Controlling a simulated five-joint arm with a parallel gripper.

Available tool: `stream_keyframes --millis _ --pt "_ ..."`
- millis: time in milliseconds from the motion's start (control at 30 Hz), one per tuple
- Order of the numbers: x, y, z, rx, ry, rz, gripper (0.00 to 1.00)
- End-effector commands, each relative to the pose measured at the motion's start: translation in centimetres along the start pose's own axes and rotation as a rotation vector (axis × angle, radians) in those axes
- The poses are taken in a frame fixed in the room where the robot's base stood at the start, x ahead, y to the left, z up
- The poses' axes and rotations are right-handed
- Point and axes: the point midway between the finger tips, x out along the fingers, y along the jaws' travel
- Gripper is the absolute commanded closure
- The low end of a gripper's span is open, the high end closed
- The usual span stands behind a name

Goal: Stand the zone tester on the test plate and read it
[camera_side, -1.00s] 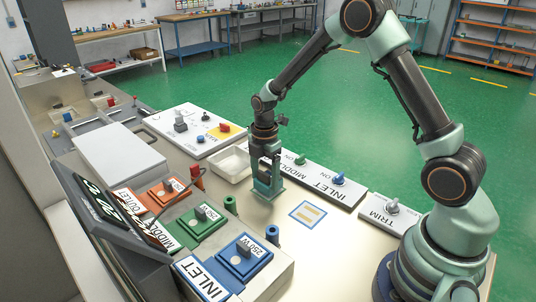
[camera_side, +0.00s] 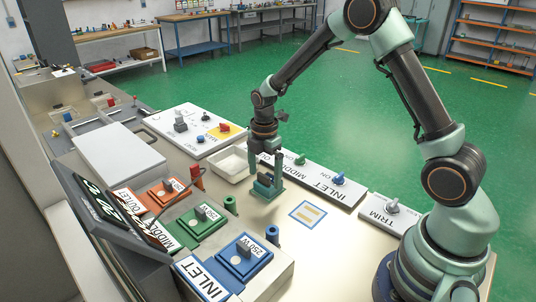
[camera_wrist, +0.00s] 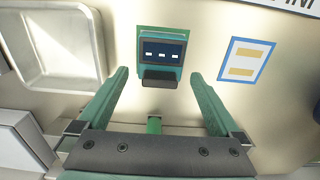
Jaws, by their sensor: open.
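The zone tester (camera_wrist: 162,50) is a small green-framed unit with a dark screen showing several white dashes. It sits on the bench at a green-edged mark. In the side view the tester (camera_side: 267,181) shows between my fingers, partly hidden. My gripper (camera_wrist: 159,75) is open, its two green fingers pointing toward the tester, with the tips near its lower edge in the wrist view. I cannot tell whether they touch it. The gripper also shows in the side view (camera_side: 268,187). The test plate (camera_wrist: 233,60) is a blue-bordered white square with yellow strips, to the right, empty.
A white tray (camera_side: 232,164) lies left of my gripper. The INLET/MIDDLE knob panel (camera_side: 322,180) stands behind. The heater blocks, including blue INLET (camera_side: 243,258), and a tilted display (camera_side: 107,212) stand at the front left. The bench around the test plate (camera_side: 326,221) is clear.

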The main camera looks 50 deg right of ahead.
Motion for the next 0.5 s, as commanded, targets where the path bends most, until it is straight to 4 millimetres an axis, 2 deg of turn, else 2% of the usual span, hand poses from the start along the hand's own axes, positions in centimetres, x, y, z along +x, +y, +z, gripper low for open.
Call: stream_keyframes --millis 300,500 --pt "-6.6 0.1 0.0 0.000 0.000 0.005 0.00" --pt "-9.4 0.0 0.0 0.000 0.000 0.002 0.00"
